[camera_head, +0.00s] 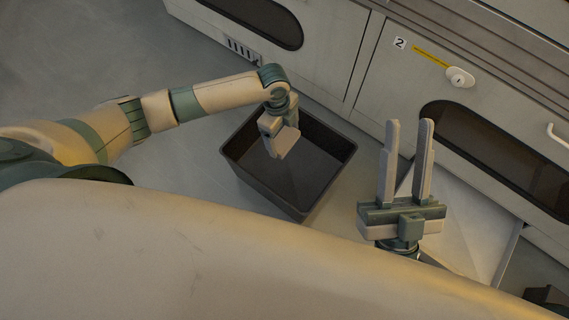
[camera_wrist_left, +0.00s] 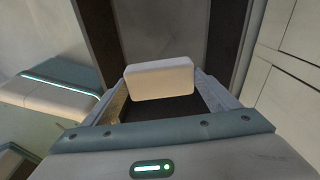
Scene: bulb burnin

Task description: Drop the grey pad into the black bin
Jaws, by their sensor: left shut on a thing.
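The black bin (camera_head: 268,192) stands open on the floor in front of the cabinets, and its dark walls also fill the top of the left wrist view (camera_wrist_left: 225,40). My left gripper (camera_head: 281,148) is over the bin opening, pointing down. In the left wrist view its two fingers (camera_wrist_left: 160,88) are shut on the grey pad (camera_wrist_left: 160,79), a pale rounded block. The pad also shows in the head view (camera_head: 288,143), at the fingers above the bin. My right gripper (camera_head: 409,124) is open and empty, its fingers apart and pointing up, right of the bin.
Grey cabinets (camera_head: 385,75) with dark windows and a round knob (camera_head: 459,77) run behind the bin, close to its back corner. A pale flat panel (camera_head: 465,225) lies behind my right gripper. The floor (camera_head: 190,170) left of the bin is clear.

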